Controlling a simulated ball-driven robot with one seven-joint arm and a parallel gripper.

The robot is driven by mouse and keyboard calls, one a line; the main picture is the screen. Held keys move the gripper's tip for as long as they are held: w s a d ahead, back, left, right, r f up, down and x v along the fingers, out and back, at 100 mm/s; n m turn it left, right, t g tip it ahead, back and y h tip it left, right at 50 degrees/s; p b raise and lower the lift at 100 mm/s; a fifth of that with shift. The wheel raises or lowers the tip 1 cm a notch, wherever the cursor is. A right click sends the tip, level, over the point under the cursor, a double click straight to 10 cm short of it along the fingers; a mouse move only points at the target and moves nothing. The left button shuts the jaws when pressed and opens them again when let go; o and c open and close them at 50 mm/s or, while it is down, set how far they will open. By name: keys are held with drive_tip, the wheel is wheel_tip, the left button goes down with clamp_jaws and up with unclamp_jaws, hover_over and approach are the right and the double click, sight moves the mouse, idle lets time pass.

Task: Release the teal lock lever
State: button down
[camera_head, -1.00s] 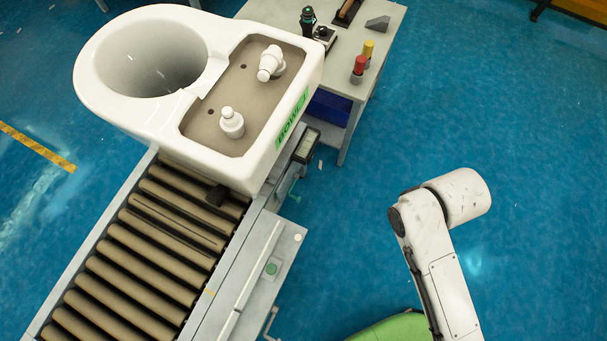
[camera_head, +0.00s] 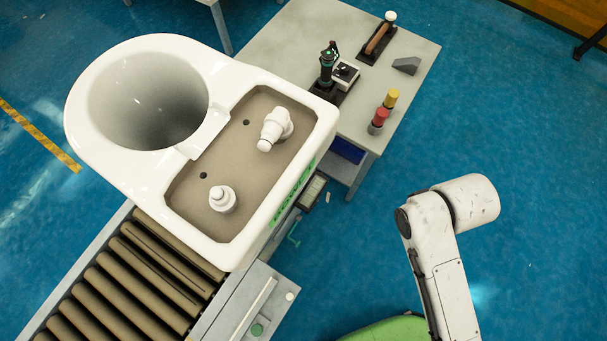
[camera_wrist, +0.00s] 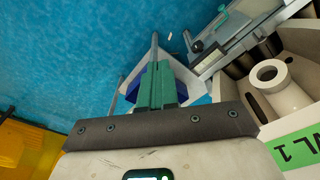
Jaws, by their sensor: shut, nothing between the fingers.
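The teal lock lever (camera_head: 294,235) is small and hangs at the side of the conveyor, below the front edge of the white toilet (camera_head: 145,100). In the wrist view, a small teal piece (camera_wrist: 222,10) shows at the top beside the conveyor's side rail; I cannot tell for sure that it is the lever. My gripper (camera_wrist: 155,68), with teal-grey fingers, is shut and empty, pointing toward the blue floor, and the conveyor side is to its right. It is apart from the lever. The head view shows my white arm at right but not the gripper.
A grey workbench (camera_head: 300,40) behind carries a joystick (camera_head: 327,65) and red (camera_head: 378,120) and yellow (camera_head: 391,98) pieces. The blue floor between bench and arm is clear.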

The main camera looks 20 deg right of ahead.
drive_tip(key=s+a+f+m+g+y+b, duration=0.1)
drive_tip(key=s+a+f+m+y+b, duration=0.35)
drive_tip(key=f+b, duration=0.8)
drive_tip(key=s+a+f+m+g+y+b, duration=0.15)
drive_tip(key=a+f+y+b, duration=0.55)
drive_tip(key=f, duration=1.1)
drive_tip(key=s+a+f+m+y+b, duration=0.25)
drive_tip(key=a+f+y+b, duration=0.35)
drive_tip(key=f+b, duration=0.65)
drive_tip(key=w+f+m+t+h+b, duration=0.2)
drive_tip(key=w+f+m+t+b, duration=0.1)
drive_tip(key=f+m+t+b, duration=0.6)
drive_tip(key=w+f+m+t+h+b, duration=0.2)
drive_tip(key=w+f+m+t+b, duration=0.1)
drive_tip(key=f+m+t+b, duration=0.6)
drive_tip(key=f+m+t, duration=0.1)
drive_tip(key=m+t, duration=0.3)
drive_tip(key=shift+w+m+b, duration=0.15)
drive_tip(key=shift+m+b, duration=0.2)
drive_tip(key=shift+b, duration=0.05)
drive_tip(key=shift+w+a, duration=0.15)
